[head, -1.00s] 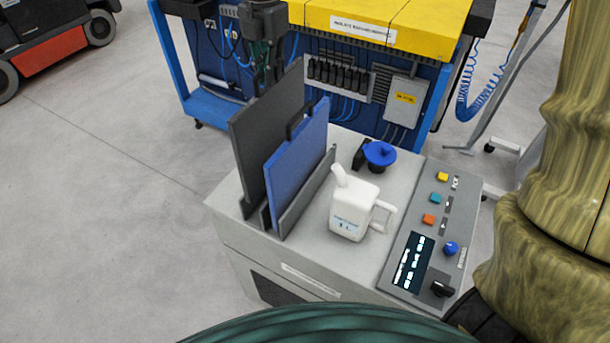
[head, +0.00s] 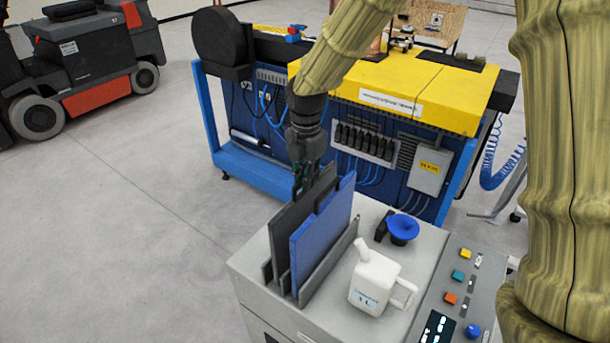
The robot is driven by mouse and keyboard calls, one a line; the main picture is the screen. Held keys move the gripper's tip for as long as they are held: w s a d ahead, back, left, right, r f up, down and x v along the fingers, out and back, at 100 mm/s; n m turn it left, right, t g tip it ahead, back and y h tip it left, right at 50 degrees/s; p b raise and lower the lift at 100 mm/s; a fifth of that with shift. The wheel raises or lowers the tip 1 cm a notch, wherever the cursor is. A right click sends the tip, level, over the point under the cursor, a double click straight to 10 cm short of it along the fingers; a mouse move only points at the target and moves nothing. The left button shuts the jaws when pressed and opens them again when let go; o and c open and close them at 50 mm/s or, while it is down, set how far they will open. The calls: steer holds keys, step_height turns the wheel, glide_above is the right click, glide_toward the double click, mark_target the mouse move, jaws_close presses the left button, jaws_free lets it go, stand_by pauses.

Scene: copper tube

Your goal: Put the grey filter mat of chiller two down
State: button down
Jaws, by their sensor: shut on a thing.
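The grey filter mat (head: 291,220) stands upright in the rack (head: 327,262) on top of the chiller cabinet (head: 248,262), just behind and left of the blue mat (head: 322,228). The fingertips are small and dark against the mat.
A white jug (head: 374,284) and a blue funnel (head: 403,228) stand right of the rack. A control panel (head: 462,290) lies along the cabinet's right side. A blue and yellow machine (head: 392,88) stands close behind. Open floor (head: 120,220) lies to the left.

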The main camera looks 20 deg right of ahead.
steer(key=shift+f, duration=0.15)
steer(key=shift+s, duration=0.1)
steer(key=c, duration=1.6)
jaws_free()
steer(key=shift+f, duration=0.15)
steer(key=shift+o, duration=0.2)
step_height(320, 180, up, 12)
steer(key=b, duration=0.4)
steer(key=shift+r, duration=0.2)
